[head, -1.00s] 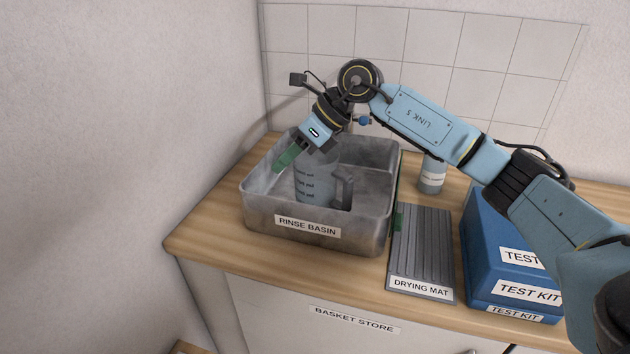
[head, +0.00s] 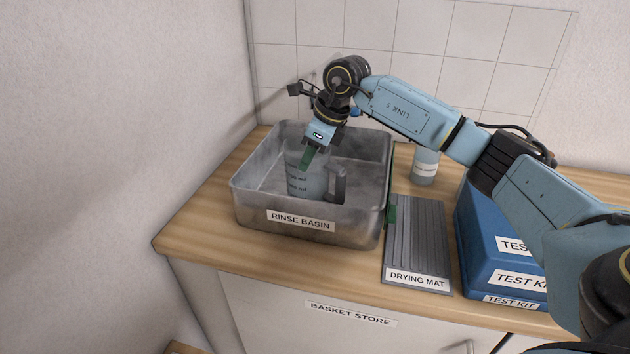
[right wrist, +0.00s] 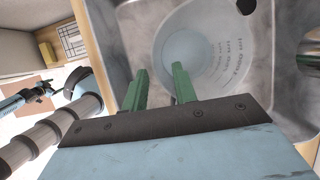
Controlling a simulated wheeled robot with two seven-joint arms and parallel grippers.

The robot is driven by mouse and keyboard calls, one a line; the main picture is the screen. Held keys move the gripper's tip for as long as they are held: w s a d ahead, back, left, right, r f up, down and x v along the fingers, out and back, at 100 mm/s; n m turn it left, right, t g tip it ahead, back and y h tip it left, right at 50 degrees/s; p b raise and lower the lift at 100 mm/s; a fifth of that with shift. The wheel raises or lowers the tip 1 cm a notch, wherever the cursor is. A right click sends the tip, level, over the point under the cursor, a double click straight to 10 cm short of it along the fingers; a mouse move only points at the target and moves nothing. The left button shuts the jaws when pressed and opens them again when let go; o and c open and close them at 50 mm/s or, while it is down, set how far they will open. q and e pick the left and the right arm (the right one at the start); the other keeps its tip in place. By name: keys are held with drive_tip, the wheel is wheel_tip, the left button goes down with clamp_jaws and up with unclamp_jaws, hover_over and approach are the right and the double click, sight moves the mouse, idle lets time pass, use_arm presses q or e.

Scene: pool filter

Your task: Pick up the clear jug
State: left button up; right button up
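The clear jug (head: 309,182) stands in the metal rinse basin (head: 255,208), its handle to the right in the head view. In the right wrist view the jug (right wrist: 205,45) is seen from above, with dark markings on its side. My right gripper (head: 306,160) points down at the jug's top. I cannot tell whether a finger touches the rim. My left gripper is not clearly in the head view.
A grey drying mat (head: 417,240) lies right of the basin, with blue test kit boxes (head: 490,245) beyond it. A labelled bottle (head: 425,168) stands behind the mat. The basin walls surround the jug. The wooden counter (head: 190,220) is bare at the left.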

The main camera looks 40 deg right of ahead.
sight(294, 185)
drive_tip(key=x, duration=0.4)
drive_tip(key=shift+w+a+f, duration=0.1)
drive_tip(key=shift+w+f, duration=0.05)
drive_tip(key=shift+f, duration=0.15)
clamp_jaws()
drive_tip(key=shift+r, duration=0.1)
